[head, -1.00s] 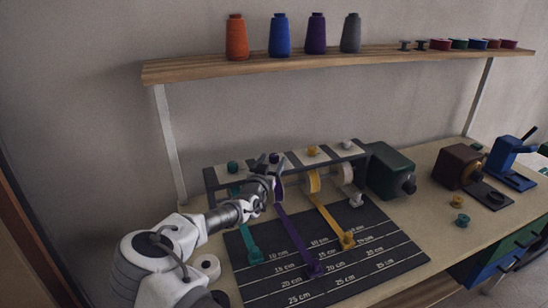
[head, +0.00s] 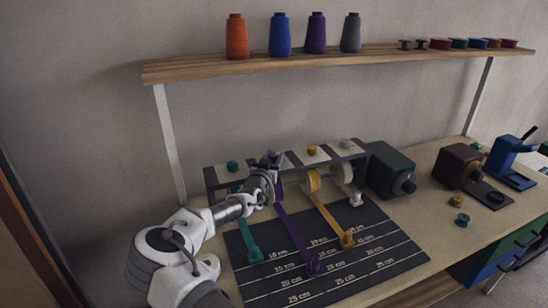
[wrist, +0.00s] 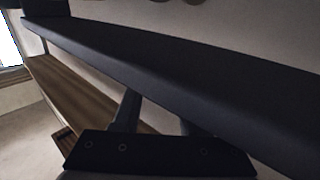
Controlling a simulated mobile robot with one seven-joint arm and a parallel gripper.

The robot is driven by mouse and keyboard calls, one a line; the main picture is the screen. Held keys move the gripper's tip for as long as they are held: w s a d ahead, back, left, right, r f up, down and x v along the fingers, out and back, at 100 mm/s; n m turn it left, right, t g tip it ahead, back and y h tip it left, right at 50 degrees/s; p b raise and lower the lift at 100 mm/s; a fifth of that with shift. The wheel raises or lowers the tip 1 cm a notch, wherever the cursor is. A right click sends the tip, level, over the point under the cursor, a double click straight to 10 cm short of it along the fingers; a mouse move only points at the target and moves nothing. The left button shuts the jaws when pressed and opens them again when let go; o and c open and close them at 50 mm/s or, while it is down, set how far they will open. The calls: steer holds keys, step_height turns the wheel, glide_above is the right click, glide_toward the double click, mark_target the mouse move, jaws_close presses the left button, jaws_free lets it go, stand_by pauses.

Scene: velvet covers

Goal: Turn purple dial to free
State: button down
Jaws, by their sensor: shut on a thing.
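My gripper (head: 271,161) is at the top of the ribbon rack (head: 210,181), above the purple ribbon (head: 297,235), shut on the purple dial there. The fingers and wrist hide the dial, so its setting cannot be read. The purple ribbon runs from its spool down across the dark measuring mat (head: 372,240) to a purple end tab (head: 315,267). The wrist view shows mostly dark surfaces close to the camera; no dial can be made out there.
A teal dial (head: 232,166) is left of my gripper, and a yellow dial (head: 312,150) and a white dial (head: 345,144) are to its right. A wooden shelf (head: 200,68) with thread cones is above. A green machine (head: 388,170) stands right of the rack.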

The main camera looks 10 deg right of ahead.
steer(key=shift+d+n+t+y, duration=0.1)
steer(key=shift+n+t+y, duration=0.35)
steer(key=shift+y, duration=0.35)
steer(key=shift+n+t+y, duration=0.35)
steer(key=shift+n+y, duration=1)
steer(key=shift+y, duration=0.45)
steer(key=n+y+b, duration=0.1)
steer(key=n+y, duration=0.1)
steer(key=y, duration=0.2)
steer(key=n+y+b, duration=0.2)
steer(key=n+y, duration=0.1)
steer(key=y, duration=0.1)
steer(key=shift+d+g, duration=0.15)
steer(key=shift+g, duration=0.25)
steer(key=n+g+y+b, duration=0.1)
steer(key=n+g+y, duration=0.1)
steer(key=n+y, duration=0.2)
steer(key=shift+r+y, duration=0.1)
steer(key=shift+y, duration=0.5)
steer(key=shift+n+g+y, duration=1.8)
steer(key=shift+g+y, duration=0.3)
steer(key=shift+g, duration=0.2)
steer(key=shift+a+g+b, duration=0.2)
steer(key=shift+g+b, duration=0.1)
steer(key=shift+c, duration=2.2)
jaws_free()
